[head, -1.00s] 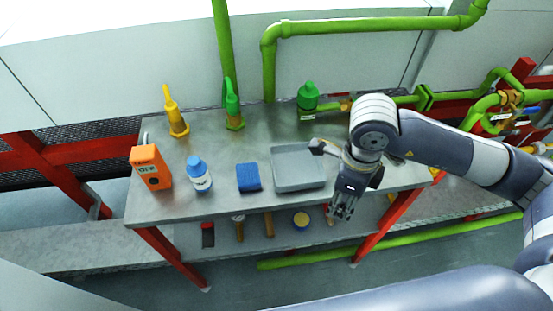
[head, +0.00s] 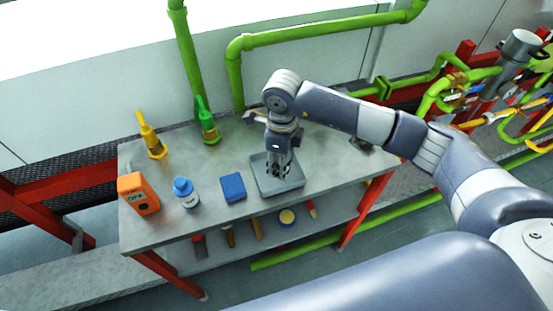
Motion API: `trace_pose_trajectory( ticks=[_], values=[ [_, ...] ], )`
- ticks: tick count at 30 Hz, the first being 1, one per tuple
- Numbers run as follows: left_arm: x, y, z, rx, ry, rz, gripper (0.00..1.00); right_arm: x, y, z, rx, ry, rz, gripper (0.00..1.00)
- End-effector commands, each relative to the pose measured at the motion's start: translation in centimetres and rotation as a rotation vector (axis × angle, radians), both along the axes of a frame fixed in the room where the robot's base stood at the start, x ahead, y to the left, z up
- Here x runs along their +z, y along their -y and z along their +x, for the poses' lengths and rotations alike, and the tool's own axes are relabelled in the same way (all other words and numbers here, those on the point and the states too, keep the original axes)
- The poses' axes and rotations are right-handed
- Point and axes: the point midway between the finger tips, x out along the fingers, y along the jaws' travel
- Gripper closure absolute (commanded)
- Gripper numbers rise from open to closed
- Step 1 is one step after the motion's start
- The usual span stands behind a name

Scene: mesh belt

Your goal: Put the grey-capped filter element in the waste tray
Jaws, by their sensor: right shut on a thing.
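The waste tray (head: 296,184) is a shallow grey tray near the front edge of the metal table. My right gripper (head: 279,172) points down into the tray area, its fingertips within the tray's outline and close to its floor. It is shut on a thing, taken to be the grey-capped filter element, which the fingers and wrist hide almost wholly. I cannot tell whether it touches the tray floor. My left gripper is not in view.
A dark grey item (head: 361,144) lies on the right. Tools lie on the shelf below.

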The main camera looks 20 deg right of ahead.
Motion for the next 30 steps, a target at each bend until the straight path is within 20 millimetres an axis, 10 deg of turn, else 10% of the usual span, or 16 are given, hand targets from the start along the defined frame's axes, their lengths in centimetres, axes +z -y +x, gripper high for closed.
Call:
trace_pose_trajectory(
  ticks=[28,29,30],
  values=[
    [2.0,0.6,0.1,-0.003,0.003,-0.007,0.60,-4.2,-0.5,2.1,0.000,0.000,0.000,0.86],
    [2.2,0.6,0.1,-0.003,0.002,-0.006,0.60,-4.1,-0.5,2.1,0.000,-0.001,-0.001,0.53],
    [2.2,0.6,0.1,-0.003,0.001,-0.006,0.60,-4.0,-0.5,2.1,0.000,-0.001,-0.001,0.44]
  ],
)
